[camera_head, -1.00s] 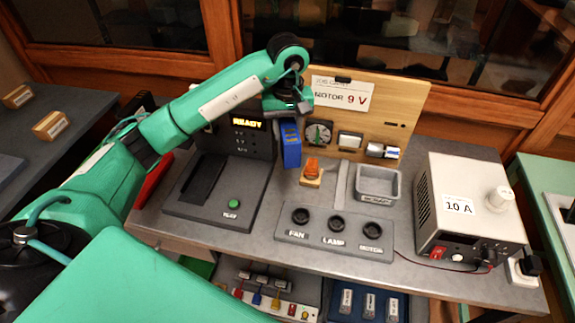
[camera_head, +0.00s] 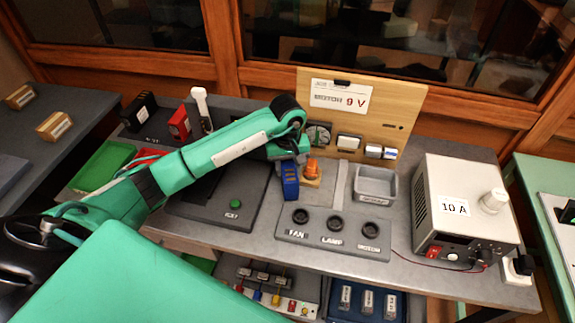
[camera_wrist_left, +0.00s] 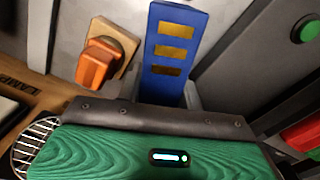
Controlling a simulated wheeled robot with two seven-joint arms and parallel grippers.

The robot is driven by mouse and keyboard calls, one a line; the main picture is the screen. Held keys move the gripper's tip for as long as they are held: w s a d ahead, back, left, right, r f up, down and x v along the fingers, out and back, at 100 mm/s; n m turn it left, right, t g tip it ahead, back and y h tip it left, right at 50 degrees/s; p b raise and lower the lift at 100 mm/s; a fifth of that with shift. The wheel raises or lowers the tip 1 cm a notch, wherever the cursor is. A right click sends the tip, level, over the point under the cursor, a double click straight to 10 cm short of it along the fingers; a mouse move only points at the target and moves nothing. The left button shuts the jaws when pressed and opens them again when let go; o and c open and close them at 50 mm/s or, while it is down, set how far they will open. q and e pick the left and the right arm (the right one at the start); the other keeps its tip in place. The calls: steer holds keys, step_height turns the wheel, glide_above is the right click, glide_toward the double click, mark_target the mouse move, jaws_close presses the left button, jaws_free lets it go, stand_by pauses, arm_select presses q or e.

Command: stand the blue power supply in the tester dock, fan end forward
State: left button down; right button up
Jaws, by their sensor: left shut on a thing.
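The blue power supply (camera_head: 290,182) is in my left gripper (camera_head: 289,163), upright and hanging below the jaws. It stands near the right edge of the dark tester dock (camera_head: 210,212), outside the dock's recess. In the left wrist view the supply (camera_wrist_left: 176,50) shows a face with three gold patches and rises beyond the dark gripper front (camera_wrist_left: 155,115). I cannot tell its fan end, nor whether it touches the table. My left arm covers the dock's display and part of its recess. The green button (camera_head: 236,204) is visible. My right gripper is out of view.
An orange knob (camera_head: 312,166) stands just right of the supply. A socket panel (camera_head: 333,232) lies in front, a grey tray (camera_head: 376,186) to the right, then a bench supply box (camera_head: 466,210). A wooden board (camera_head: 400,105) stands behind.

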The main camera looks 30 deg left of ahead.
arm_select(q)
steer(key=c, duration=1.2)
jaws_free()
steer(key=shift+c, duration=0.2)
steer(key=o, duration=0.3)
steer(key=shift+r, duration=0.1)
